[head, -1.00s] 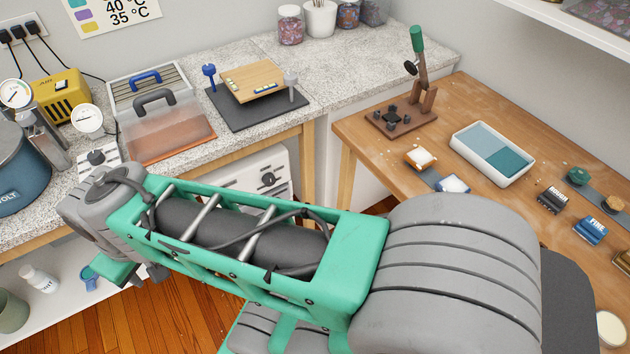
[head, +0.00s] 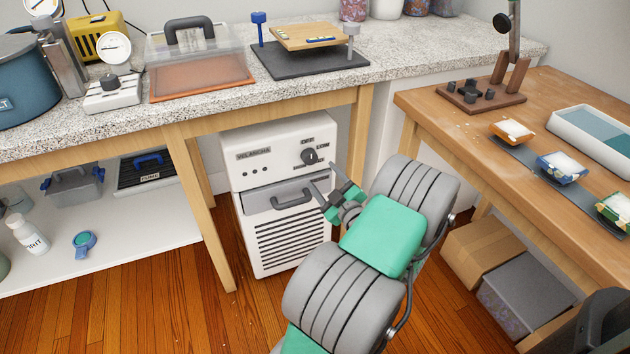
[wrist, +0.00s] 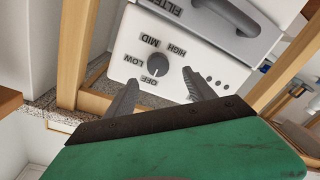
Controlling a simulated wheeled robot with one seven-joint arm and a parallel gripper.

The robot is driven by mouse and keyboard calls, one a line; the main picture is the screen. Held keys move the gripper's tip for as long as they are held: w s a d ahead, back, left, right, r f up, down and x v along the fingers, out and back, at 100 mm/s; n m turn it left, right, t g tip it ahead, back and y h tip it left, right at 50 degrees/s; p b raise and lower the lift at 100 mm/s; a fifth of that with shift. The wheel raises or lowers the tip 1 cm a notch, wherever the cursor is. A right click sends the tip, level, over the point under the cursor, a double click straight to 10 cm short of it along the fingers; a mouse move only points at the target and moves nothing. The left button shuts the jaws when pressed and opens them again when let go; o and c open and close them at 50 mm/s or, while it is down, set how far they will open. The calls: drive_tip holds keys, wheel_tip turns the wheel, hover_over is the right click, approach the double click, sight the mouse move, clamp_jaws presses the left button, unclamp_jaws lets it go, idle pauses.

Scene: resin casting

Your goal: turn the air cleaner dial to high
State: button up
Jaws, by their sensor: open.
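The air cleaner (head: 240,180) is a white box on the floor under the stone-topped bench, with a drawer handle and a slatted grille below. Its dark round dial (head: 310,156) sits at the upper right of the front face. In the wrist view the dial (wrist: 157,66) appears upside down, ringed by OFF, LOW, MID and HIGH. I cannot tell for sure which label it points at. My gripper (head: 322,177) is open and empty in front of the panel, just below the dial. In the wrist view my gripper's fingers (wrist: 160,84) are spread to either side below the dial, apparently apart from it.
A wooden bench leg (head: 200,205) stands left of the air cleaner, another (head: 355,135) to its right. The bench top (head: 215,110) overhangs it. A cardboard box (head: 487,248) and a grey bin (head: 520,295) sit under the right table. Floor in front is clear.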

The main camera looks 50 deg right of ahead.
sight(312, 160)
drive_tip(key=x, duration=0.7)
drive_tip(key=shift+w+d+r, duration=0.1)
drive_tip(key=shift+w+d, duration=0.1)
drive_tip(key=shift+d, duration=0.1)
drive_tip(key=c, duration=1.3)
drive_tip(key=shift+s+d+r, duration=0.1)
drive_tip(key=shift+c, duration=0.3)
